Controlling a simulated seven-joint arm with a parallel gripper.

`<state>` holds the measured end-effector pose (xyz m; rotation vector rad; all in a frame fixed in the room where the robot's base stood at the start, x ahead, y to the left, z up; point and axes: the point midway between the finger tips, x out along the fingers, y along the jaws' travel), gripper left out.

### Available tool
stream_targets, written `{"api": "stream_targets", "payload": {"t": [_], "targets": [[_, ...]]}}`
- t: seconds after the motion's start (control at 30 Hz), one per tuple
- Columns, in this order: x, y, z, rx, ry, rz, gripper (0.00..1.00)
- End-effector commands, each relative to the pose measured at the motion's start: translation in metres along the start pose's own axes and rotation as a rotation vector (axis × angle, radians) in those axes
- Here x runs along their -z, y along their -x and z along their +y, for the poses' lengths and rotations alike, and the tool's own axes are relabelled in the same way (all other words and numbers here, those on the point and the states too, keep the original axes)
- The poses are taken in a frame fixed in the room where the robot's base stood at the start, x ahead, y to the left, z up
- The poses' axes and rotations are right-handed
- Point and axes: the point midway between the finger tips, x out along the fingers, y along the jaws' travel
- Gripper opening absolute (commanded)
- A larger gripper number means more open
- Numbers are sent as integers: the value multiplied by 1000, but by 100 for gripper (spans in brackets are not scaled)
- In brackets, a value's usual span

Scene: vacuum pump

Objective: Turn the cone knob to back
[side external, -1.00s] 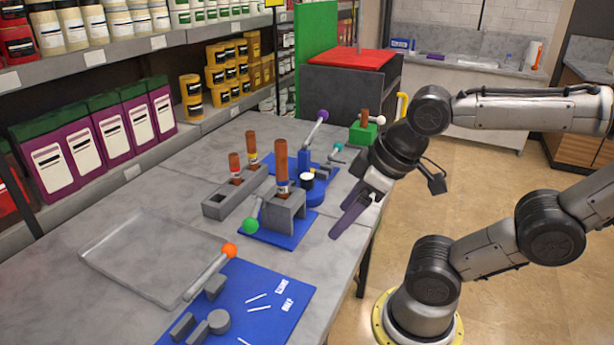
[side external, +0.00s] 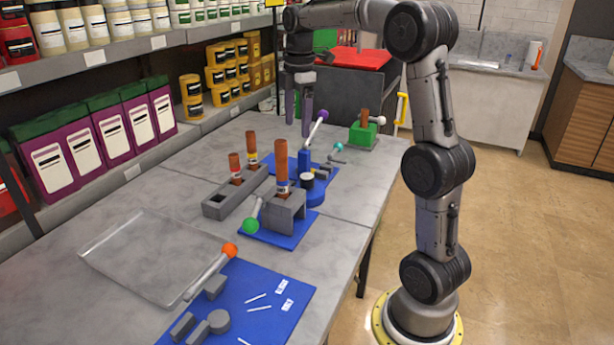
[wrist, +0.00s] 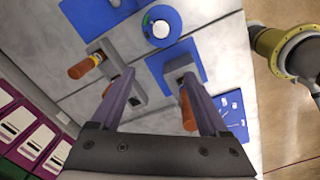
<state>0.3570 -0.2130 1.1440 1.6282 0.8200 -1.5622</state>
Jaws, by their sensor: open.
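I cannot tell for sure which part is the cone knob. A blue pump-like unit (side external: 314,189) with a round base and white-topped cap stands mid-table; its lever tilts up to a purple ball (side external: 323,115). A small teal-tipped lever (side external: 338,147) sits behind it. In the wrist view the round blue base (wrist: 161,25) is at the top centre. My gripper (side external: 298,116) points down, open and empty, near the purple ball in the picture; contact cannot be judged. Its two spread fingers (wrist: 157,78) show in the wrist view.
A grey block (side external: 284,212) with a tall brown piece and a green-ball lever (side external: 251,225) stands nearer. A grey rack (side external: 234,192) holds brown pieces. A tray (side external: 155,255), an orange-ball lever (side external: 229,250) and a green box (side external: 363,136) are also on the table.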

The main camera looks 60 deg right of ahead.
Motion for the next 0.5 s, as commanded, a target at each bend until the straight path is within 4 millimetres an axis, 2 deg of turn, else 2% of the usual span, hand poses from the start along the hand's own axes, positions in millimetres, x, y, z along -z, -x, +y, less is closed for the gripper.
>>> {"api": "stream_targets", "payload": {"t": [0.1,0.2,0.37,0.5], "targets": [[-23,-24,12,48,-56,-4,78],[-34,-36,12,74,-82,-5,78],[-36,-47,10,76,-88,-5,78],[-36,-70,8,78,-88,-5,78]]}}
